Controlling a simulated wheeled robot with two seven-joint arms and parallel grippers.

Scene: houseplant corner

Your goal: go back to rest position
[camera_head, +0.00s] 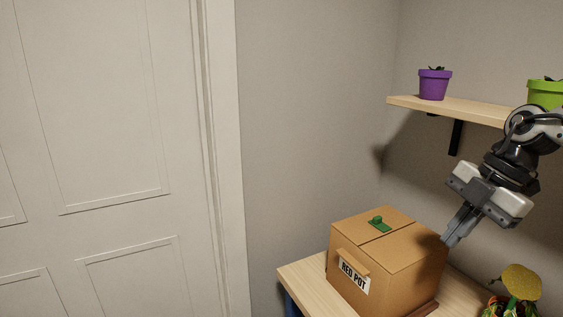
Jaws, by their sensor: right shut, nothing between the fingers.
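My right gripper (453,238) comes in from the right on my arm and points down and to the left. Its fingers are together with nothing between them. In the picture the fingertips are beside the upper right edge of a cardboard box (400,285); I cannot tell whether they touch it. My left gripper is not in view.
The closed box, labelled "RED POT" (354,277), has a green piece (379,224) on top and stands on a wooden table (297,273). A shelf (450,108) holds a purple pot (434,85) and a green pot (545,94). A yellow-topped plant (521,281) is at lower right. A door (100,120) fills the left.

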